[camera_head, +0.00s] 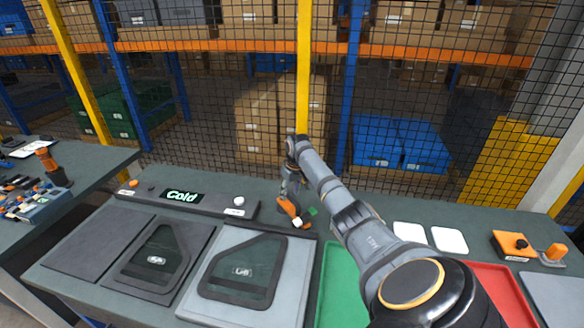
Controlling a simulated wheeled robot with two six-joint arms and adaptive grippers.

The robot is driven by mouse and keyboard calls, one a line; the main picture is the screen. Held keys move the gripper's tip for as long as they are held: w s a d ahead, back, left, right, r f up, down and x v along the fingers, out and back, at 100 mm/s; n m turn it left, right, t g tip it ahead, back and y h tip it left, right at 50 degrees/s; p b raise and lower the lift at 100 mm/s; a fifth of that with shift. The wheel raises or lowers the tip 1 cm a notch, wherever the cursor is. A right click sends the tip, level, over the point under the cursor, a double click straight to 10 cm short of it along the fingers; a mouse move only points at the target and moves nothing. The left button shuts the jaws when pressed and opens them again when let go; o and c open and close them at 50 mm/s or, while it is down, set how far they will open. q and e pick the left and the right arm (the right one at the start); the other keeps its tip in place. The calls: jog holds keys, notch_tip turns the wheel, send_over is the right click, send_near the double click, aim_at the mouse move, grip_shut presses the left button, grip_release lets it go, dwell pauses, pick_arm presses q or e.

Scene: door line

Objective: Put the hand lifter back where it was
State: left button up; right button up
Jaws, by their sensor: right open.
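A small orange piece with a white end (289,208), which looks like the hand lifter, lies on the dark bench top behind the large door panel. My right gripper (291,194) points down just above and beside it. The gripper is small and dark in this view, and its fingers are open. I cannot tell whether they touch the orange piece. My right arm comes in from the lower right and crosses the bench. My left gripper is not in view.
Door panels (300,262) lie at the front left. A bar with a "Cold" display (182,196) stands behind them. A green tray (329,285) and a red tray (512,292) flank my arm. White squares (450,240) and an orange device (512,243) are right. Mesh fencing stands behind.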

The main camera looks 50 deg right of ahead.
notch_tip(320, 180, up, 8)
jog(key=s, duration=0.1)
jog(key=shift+s+a+b, duration=0.2)
jog(key=shift+s+b, duration=0.15)
jog(key=shift+b, duration=0.1)
